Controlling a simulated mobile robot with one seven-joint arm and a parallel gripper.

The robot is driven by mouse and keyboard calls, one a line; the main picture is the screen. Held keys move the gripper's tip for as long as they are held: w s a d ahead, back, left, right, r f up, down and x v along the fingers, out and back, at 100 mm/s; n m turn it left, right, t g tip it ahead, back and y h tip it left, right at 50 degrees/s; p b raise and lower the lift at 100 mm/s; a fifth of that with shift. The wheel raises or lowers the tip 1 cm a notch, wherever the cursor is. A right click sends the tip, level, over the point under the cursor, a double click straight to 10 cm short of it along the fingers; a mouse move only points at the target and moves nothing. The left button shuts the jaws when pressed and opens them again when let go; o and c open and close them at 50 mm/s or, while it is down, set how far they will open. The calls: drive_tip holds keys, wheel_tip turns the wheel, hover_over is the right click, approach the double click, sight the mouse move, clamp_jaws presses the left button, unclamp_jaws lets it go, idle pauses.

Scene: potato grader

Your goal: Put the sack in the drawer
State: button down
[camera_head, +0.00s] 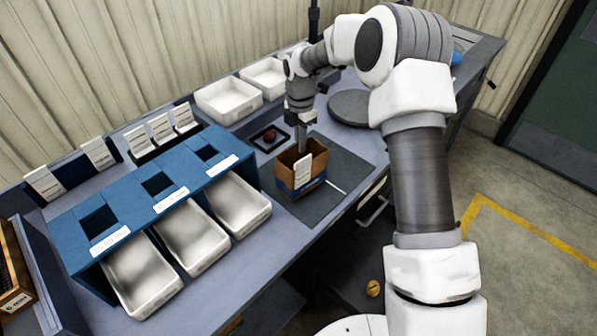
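The sack (283,176) appears to be the open-topped brown container with a blue lower band and a white label. It stands upright on a dark mat on the bench. My gripper (302,146) points down at the sack's open top, with its fingertips at or just behind the rim. I cannot tell whether it touches the sack, or how far apart the fingers are. A drawer (372,190) seems to sit under the bench's front edge, right of the sack, with a pale handle (375,214). My arm partly hides this area, and I cannot tell how far the drawer is open.
A blue sorting stand (135,205) with several openings and sloping white trays (190,242) fills the bench's left. White bins (228,98) stand behind. A dark round plate (350,107) lies behind the mat (345,170). A small brown object (373,288) lies low near my base.

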drive_tip(key=shift+r+p, duration=2.35)
drive_tip(key=shift+r, duration=1.15)
